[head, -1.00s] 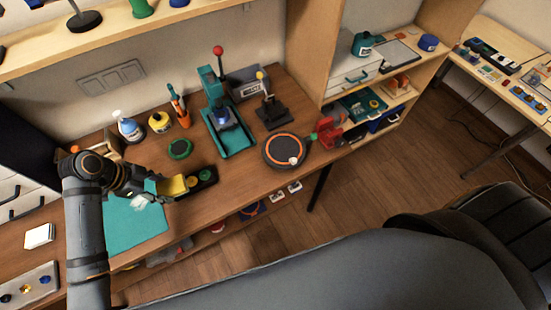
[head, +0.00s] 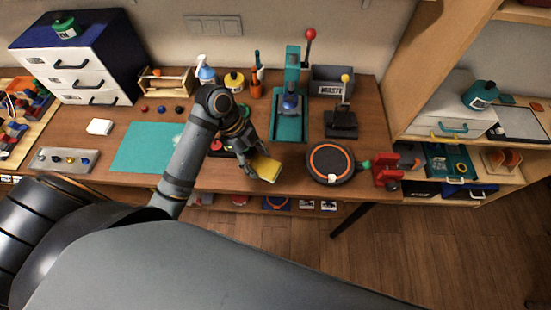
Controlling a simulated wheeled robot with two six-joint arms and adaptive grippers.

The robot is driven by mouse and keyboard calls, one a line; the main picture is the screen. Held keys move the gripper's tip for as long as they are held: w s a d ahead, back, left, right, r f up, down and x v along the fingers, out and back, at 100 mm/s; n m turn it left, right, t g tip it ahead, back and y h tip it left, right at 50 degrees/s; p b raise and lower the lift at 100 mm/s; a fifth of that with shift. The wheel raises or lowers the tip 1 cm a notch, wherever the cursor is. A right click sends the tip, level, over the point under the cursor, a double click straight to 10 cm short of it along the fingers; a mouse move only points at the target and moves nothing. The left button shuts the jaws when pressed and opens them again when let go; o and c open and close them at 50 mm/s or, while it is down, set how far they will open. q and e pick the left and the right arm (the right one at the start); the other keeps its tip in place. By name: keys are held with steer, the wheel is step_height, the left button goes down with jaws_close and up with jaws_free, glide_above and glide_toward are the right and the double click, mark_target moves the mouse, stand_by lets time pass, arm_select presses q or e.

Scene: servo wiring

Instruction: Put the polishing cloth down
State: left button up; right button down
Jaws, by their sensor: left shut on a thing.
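The polishing cloth appears as a yellow folded piece (head: 266,168) in the head view, near the front edge of the wooden workbench (head: 295,182). My left gripper (head: 254,167) reaches in from the left and is shut on the cloth. The cloth is over bare wood, between the black tray (head: 228,152) and the round orange-ringed turntable (head: 331,162). I cannot tell whether it touches the bench. My left forearm hides part of the tray and of the teal mat. My right gripper is not in view.
The teal mat (head: 146,147) lies to the left of the gripper. A teal press (head: 290,125) and a black lever tool (head: 341,122) stand behind it. A red vise (head: 388,171) is at the bench's right end. A white drawer unit (head: 85,72) stands at back left.

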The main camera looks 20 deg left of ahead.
arm_select(q)
steer(key=w+d+f, duration=0.1)
steer(key=w, duration=0.2)
steer(key=b, duration=0.5)
glide_above(274, 158)
steer(key=s, duration=0.3)
step_height(274, 158, down, 5)
steer(key=shift+d+f, duration=0.15)
steer(key=shift+w+f, duration=0.1)
steer(key=shift+w, duration=0.15)
steer(key=shift+w+d+f, duration=0.1)
steer(key=shift+f, duration=0.1)
steer(key=f, duration=0.3)
steer(key=shift+w+d+f+p, duration=0.1)
steer(key=shift+w+p, duration=0.15)
steer(key=shift+p, duration=0.1)
steer(key=shift+f, duration=0.15)
steer(key=shift+f, duration=0.1)
